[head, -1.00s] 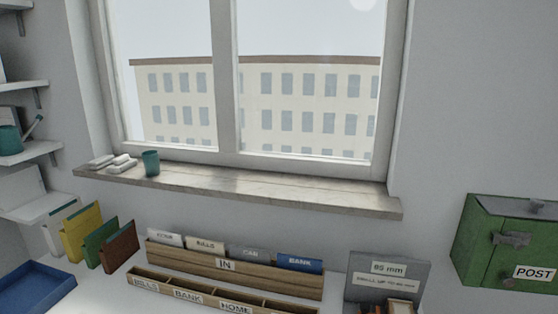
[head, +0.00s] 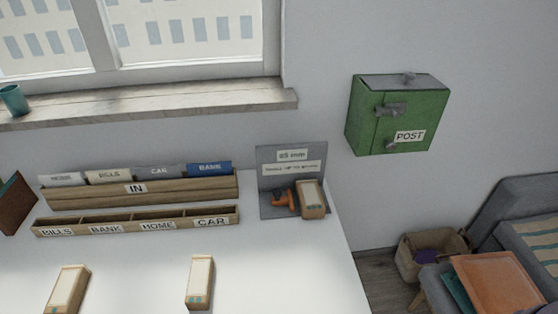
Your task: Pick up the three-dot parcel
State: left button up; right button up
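Three tan parcels with pale tops show in the head view. One parcel (head: 312,198) stands at the grey gauge board at the desk's back right. A second parcel (head: 200,280) lies on the white desk near the front middle, with small teal marks at its near end. A third parcel (head: 67,289) lies farther left, with teal marks at its lower end. The marks are too small to count, so I cannot tell which has three dots. Neither of my grippers is in view.
A grey gauge board (head: 278,156) stands at the back right with an orange object (head: 286,200) by it. The IN rack (head: 190,187) and labelled sorter (head: 185,221) line the back. A green POST box (head: 400,115) hangs on the wall. The desk's right front is clear.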

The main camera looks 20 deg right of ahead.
aim_at(312, 205)
jog(key=j+z, duration=0.2)
jog(key=z, duration=0.2)
jog(key=j+z, duration=0.2)
jog(key=z, duration=0.25)
